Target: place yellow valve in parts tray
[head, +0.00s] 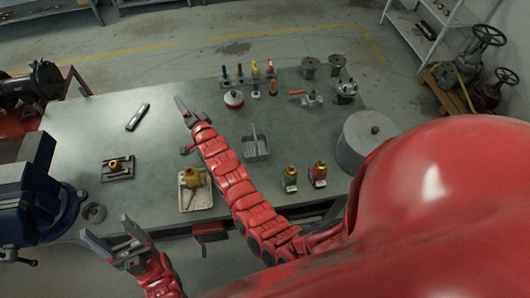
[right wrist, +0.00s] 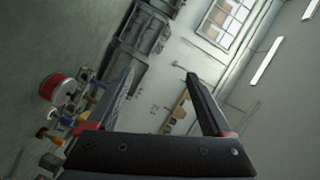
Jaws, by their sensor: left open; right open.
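A yellow valve-like part (head: 191,177) is in a shallow cream tray (head: 205,203) near the front of the grey-green bench (head: 70,128) in the head view. A smaller brass-yellow part (head: 115,166) stands on a dark plate to its left. My left gripper (head: 107,228) is open and empty at the bench's front left edge, apart from the tray. My right gripper (head: 182,127) is open and empty over the bench, beyond the tray. In the right wrist view its two fingers (right wrist: 160,76) are spread with nothing between them.
A blue vise (head: 30,200) stands at the left. Two small bottles (head: 290,179) and a large grey cylinder (head: 365,143) are at the right. A grey scoop-like holder (head: 256,150) is mid-bench. Several colored-handled tools (head: 255,70) stand at the back. The bench's left middle is mostly clear.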

